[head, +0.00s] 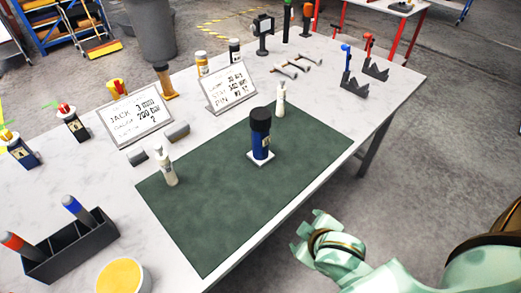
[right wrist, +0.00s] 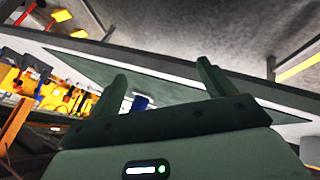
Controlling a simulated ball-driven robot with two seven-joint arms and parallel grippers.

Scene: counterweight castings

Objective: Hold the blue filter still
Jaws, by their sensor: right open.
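The blue filter (head: 261,138) is a dark blue cylinder with a black cap. It stands upright on a small white square base on the green mat (head: 215,190). My right gripper (head: 306,232) is off the table's front edge, to the right of and nearer than the filter, and does not touch it. In the right wrist view its two fingers (right wrist: 162,72) are spread apart with nothing held. A small blue and white piece, likely the filter (right wrist: 141,101), shows beyond them, partly hidden by the gripper body. My left gripper is not in view.
Two pale bottles stand on the mat, one at the left (head: 165,170) and one behind the filter (head: 281,100). Two sign boards (head: 135,115) (head: 231,88) stand behind the mat. A black pen holder (head: 75,248) and a yellow-topped tub (head: 123,276) are front left. The mat's front part is clear.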

